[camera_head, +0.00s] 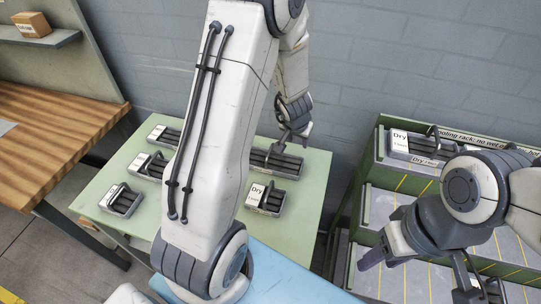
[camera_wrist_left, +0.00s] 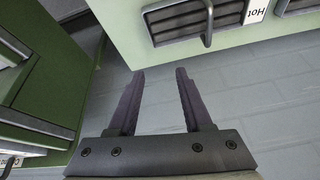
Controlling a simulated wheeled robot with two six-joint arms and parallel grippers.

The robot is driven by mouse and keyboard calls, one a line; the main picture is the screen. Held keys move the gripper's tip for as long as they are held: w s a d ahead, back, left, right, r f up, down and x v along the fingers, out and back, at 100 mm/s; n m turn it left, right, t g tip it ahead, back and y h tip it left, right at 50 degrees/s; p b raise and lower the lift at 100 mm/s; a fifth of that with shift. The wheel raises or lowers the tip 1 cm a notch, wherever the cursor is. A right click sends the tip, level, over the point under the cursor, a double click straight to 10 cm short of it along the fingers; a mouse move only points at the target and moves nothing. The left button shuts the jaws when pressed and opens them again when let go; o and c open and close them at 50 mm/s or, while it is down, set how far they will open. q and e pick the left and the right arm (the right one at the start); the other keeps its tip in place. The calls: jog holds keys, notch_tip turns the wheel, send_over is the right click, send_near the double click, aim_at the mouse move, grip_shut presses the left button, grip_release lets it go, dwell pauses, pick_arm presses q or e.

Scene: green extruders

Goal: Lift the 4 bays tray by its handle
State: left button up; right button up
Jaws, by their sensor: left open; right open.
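Several grey trays with dark bays and bar handles sit on the green table (camera_head: 225,232). I cannot tell for sure which is the 4 bays tray. A wide tray (camera_head: 277,163) lies at the table's far right, partly behind my left gripper (camera_head: 293,140). A smaller tray (camera_head: 265,198) with a white label is in front of it. In the left wrist view my left gripper (camera_wrist_left: 155,78) is open and empty, with a tray (camera_wrist_left: 190,22) and its handle beyond the fingertips, apart from them. My right gripper (camera_head: 420,268) is open and empty at the lower right.
More trays (camera_head: 120,200) stand at the table's left, partly behind my left arm. A green cooling rack (camera_head: 365,205) at the right carries a tray labelled Dry (camera_head: 420,148). A wooden bench (camera_head: 50,125) is at the left. A grey wall (camera_head: 400,50) closes the back.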

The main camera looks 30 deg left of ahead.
pick_arm(q)
jog(key=n+y, duration=0.2)
send_near(270, 150)
jog(key=shift+g, duration=0.4)
jog(key=b+x, duration=0.1)
jog(key=x, duration=0.1)
jog(key=b+x, duration=0.1)
jog(key=x, duration=0.2)
jog(key=shift+w+a+b, duration=0.2)
jog(key=shift+a+b, duration=0.05)
jog(key=shift+b, duration=0.05)
jog(key=x, duration=0.1)
jog(key=b+x, duration=0.1)
jog(key=x, duration=0.3)
jog(key=shift+w+d+f+b, duration=0.2)
jog(key=shift+d+b, duration=0.05)
jog(key=shift+b, duration=0.15)
grip_shut()
